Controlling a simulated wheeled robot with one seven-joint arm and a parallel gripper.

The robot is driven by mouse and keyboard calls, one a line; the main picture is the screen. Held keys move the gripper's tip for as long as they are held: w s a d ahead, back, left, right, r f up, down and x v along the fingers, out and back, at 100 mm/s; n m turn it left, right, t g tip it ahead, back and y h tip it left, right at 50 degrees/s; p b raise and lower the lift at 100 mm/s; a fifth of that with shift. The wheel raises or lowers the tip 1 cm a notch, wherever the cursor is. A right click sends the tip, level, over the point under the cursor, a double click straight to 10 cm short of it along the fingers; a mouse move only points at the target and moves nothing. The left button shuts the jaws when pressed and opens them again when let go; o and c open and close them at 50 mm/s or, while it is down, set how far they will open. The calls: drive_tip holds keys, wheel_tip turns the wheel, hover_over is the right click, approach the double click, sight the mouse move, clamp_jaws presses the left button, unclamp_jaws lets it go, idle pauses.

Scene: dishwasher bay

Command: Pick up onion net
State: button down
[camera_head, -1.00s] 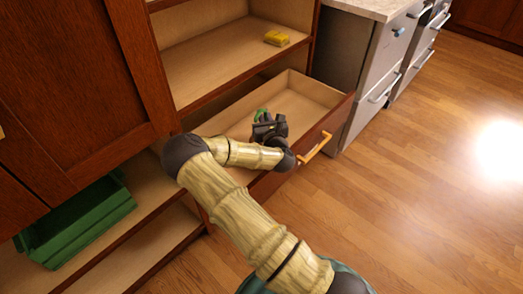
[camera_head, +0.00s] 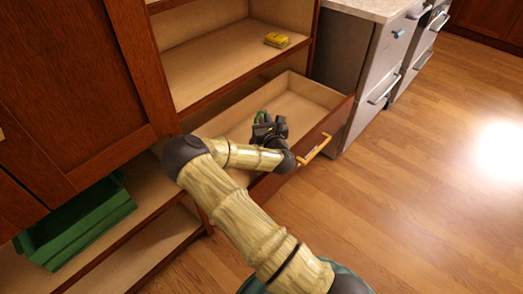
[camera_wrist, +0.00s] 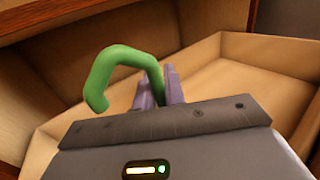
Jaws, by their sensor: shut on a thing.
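A smooth green hooked thing (camera_wrist: 122,62) rises from between my fingers in the wrist view and bends over to the left. It also shows as a small green curve (camera_head: 261,116) at my gripper in the head view. I cannot tell whether it is the onion net; nothing net-like shows. My gripper (camera_wrist: 158,88) is shut on its straight end. In the head view my gripper (camera_head: 264,130) is over the open drawer (camera_head: 320,91), behind its front panel. The gripper body hides the lower part of the green thing.
The drawer has a wooden front with an orange handle (camera_head: 315,147); its visible floor is bare. A yellow object (camera_head: 277,40) lies on the shelf above. A green crate (camera_head: 80,226) stands on a lower shelf at left. Grey drawer units (camera_head: 376,75) stand at right. The wooden floor is clear.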

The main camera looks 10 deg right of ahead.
drive_tip(key=shift+r, duration=0.1)
wheel_tip(320, 180, up, 10)
drive_tip(key=p, duration=0.3)
drive_tip(key=shift+p, duration=0.3)
idle(0.4)
